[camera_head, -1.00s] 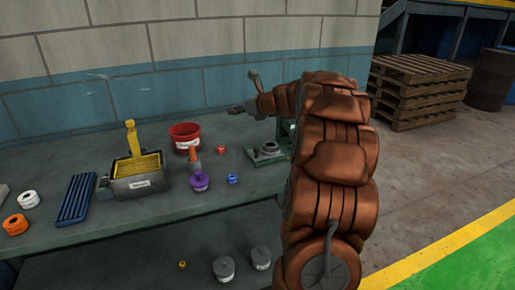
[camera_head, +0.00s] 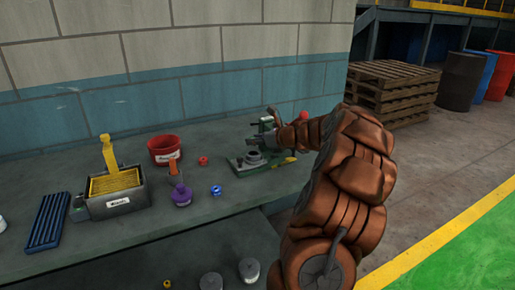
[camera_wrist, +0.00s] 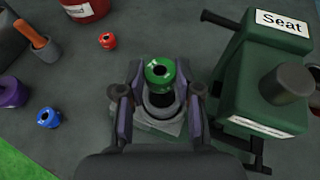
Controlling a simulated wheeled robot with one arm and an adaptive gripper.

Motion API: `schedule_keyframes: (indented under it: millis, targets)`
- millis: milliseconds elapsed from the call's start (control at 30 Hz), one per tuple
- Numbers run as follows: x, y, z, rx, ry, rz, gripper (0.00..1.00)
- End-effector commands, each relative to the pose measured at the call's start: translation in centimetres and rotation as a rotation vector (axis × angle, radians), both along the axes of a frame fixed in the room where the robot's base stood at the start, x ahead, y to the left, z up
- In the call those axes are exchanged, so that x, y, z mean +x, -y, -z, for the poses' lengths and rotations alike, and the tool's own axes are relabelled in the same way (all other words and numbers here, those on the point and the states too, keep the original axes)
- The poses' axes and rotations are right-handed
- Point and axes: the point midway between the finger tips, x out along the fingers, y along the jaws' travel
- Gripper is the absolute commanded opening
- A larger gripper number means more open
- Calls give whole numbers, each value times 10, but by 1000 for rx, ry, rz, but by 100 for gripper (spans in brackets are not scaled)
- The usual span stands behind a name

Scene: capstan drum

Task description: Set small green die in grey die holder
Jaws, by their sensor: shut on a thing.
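The small green die (camera_wrist: 160,73), a green ring with a dark hole, is between the fingertips of my gripper (camera_wrist: 160,84) in the wrist view. My gripper is shut on it. The grey die holder (camera_wrist: 158,112) shows below and partly behind the die, a round grey seat on a square plate. The die overlaps its far rim in this view; I cannot tell the height gap. In the head view the holder (camera_head: 253,156) stands on a green base at the right of the bench, with my gripper (camera_head: 268,141) just behind it. The die cannot be made out there.
A green press (camera_wrist: 262,85) labelled "Seat" stands close right of my gripper. A red ring (camera_wrist: 107,41), a blue ring (camera_wrist: 48,118) and a red bin (camera_wrist: 88,8) lie to the left. A purple weight (camera_head: 181,196) and a yellow-filled box (camera_head: 112,192) stand further left.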

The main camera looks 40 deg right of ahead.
Motion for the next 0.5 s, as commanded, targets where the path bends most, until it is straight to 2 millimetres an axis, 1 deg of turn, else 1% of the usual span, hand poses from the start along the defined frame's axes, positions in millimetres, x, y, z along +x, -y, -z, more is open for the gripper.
schedule_keyframes:
  millis: [33, 100, 200, 300, 500]
  targets:
    - [0, 0, 8, 3, -1, 0, 0]
    - [0, 1, 17, 4, 0, 2, 0]
    - [-1, 1, 27, 3, 2, 2, 0]
    - [-1, 1, 30, 1, 2, 3, 0]
    - [-2, 2, 30, 1, 2, 4, 0]
